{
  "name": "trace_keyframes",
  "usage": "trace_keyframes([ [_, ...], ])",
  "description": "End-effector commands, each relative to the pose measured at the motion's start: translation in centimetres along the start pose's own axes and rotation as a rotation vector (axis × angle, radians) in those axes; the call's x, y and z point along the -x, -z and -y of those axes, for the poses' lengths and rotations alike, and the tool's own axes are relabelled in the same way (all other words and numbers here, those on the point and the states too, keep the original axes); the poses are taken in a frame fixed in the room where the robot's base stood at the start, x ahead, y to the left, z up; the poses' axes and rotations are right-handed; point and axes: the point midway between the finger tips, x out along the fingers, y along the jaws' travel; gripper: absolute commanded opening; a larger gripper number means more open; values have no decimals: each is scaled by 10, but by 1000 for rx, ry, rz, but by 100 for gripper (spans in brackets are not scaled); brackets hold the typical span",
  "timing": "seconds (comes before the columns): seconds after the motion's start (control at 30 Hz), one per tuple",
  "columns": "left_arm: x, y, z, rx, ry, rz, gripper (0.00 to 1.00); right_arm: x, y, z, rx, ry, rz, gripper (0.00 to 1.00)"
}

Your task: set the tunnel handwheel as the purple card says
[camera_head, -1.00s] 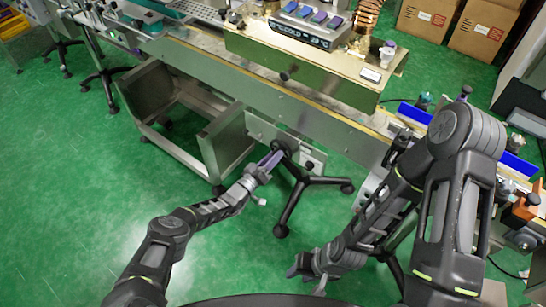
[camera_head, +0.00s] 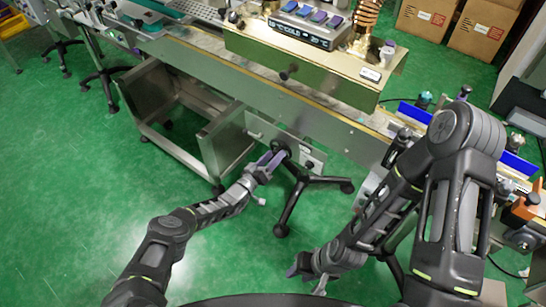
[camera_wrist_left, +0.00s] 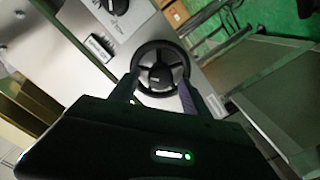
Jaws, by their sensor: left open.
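The tunnel handwheel (camera_wrist_left: 158,74) is a black spoked wheel with a dark hub on a pale metal panel. In the head view the handwheel (camera_head: 282,145) is a small dark shape, partly hidden by my left gripper (camera_head: 268,158). In the left wrist view my left gripper (camera_wrist_left: 157,95) is open, its two fingers either side of the wheel's near part. Whether they touch the rim I cannot tell. My right gripper (camera_head: 307,275) hangs low near my base, away from the wheel; its opening is unclear. I cannot make out a purple card for certain.
The gold-coloured tunnel housing (camera_head: 310,65) carries a display (camera_head: 305,28) reading COLD and 20 °C, with coloured tiles. In the left wrist view a black knob (camera_wrist_left: 117,6) and a small label (camera_wrist_left: 99,47) share the wheel's panel. A metal frame (camera_head: 215,150) stands left of the wheel.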

Motion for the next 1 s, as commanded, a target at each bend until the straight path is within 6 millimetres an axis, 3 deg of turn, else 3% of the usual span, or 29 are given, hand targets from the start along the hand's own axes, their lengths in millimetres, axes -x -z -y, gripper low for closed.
trace_keyframes([
  [0.27, 9, 2, 0, 0, 1, 0, 55, 6, 0, 2, -1, -1, 1, 36],
  [0.7, 73, 2, 0, 1, 2, -1, 55, 25, -3, 8, -6, -9, 8, 36],
  [1.0, 78, 0, 0, 0, -1, 0, 55, 25, -3, 7, -7, -9, 8, 36],
])
